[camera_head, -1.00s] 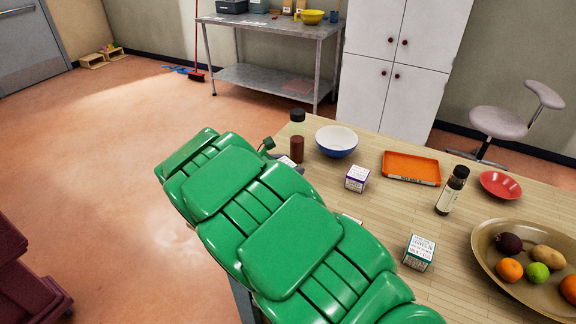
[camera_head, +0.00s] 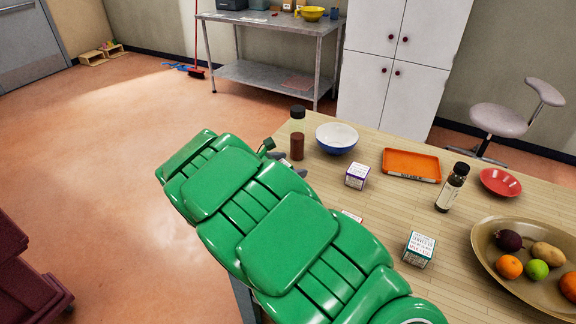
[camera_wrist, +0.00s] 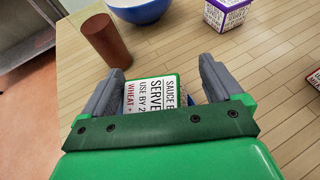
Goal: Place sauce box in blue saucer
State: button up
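The sauce box (camera_wrist: 152,94), white with a green edge and printed label, lies between the fingers of my gripper (camera_wrist: 160,88) in the wrist view. The fingers are spread. A narrow gap shows at the right finger, while the box's left edge is close to the left finger. A small patch of blue (camera_wrist: 191,99) shows beside the box; it may be the blue saucer, mostly hidden by the box and gripper. In the head view my green arm covers most of this spot, and only the dark fingertips (camera_head: 288,163) show at the table's left edge.
A brown bottle (camera_head: 298,140) and a blue-white bowl (camera_head: 337,139) stand just beyond my gripper. A purple-edged box (camera_head: 357,176), orange tray (camera_head: 411,165), dark bottle (camera_head: 452,187), red saucer (camera_head: 500,182), green-edged box (camera_head: 419,250) and fruit platter (camera_head: 483,262) occupy the table further right.

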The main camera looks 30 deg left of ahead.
jog(key=shift+r, duration=0.45)
jog(key=shift+s+a+r, duration=0.1)
jog(key=shift+s+r, duration=0.1)
jog(key=shift+r, duration=0.1)
jog(key=v, duration=1.1)
jog(key=shift+s, duration=0.2)
jog(key=shift+a, duration=0.1)
